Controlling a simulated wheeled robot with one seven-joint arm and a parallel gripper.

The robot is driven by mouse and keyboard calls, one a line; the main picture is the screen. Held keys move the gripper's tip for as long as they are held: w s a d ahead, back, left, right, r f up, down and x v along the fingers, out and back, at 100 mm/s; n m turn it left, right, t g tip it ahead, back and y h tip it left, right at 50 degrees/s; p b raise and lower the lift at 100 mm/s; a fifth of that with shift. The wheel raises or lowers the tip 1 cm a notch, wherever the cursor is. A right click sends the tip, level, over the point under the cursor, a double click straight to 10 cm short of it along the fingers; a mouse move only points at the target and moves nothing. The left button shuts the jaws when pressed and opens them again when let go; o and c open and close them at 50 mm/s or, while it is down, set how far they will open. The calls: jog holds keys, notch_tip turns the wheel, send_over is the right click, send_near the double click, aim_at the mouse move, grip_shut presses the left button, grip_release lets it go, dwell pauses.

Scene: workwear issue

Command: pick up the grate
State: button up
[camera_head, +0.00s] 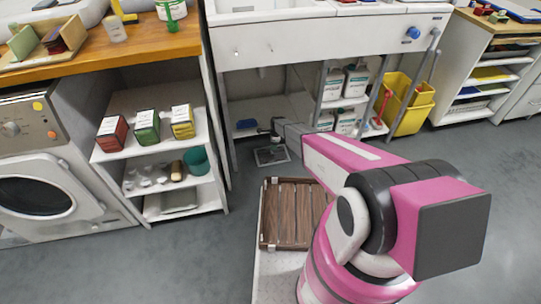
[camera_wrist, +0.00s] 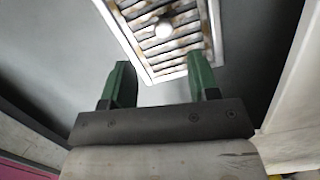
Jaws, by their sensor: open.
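The grate (camera_head: 271,155) lies on the grey floor under the sink unit in the head view. I cannot tell the remaining gap. In the head view my gripper (camera_head: 276,133) is small and just above the grate's far part.
A brown slatted crate (camera_head: 290,242) is in front of me, beside my pink arm. A shelf unit (camera_head: 160,152) with boxes stands left, and a washing machine (camera_head: 45,190) beyond it.

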aim_at(272, 152)
jog(key=f, duration=0.5)
jog(key=a+f, duration=0.1)
jog(key=f, duration=0.1)
jog(key=shift+w+f, duration=0.25)
jog(key=shift+f, duration=0.1)
grip_shut()
jog(key=shift+r, duration=0.1)
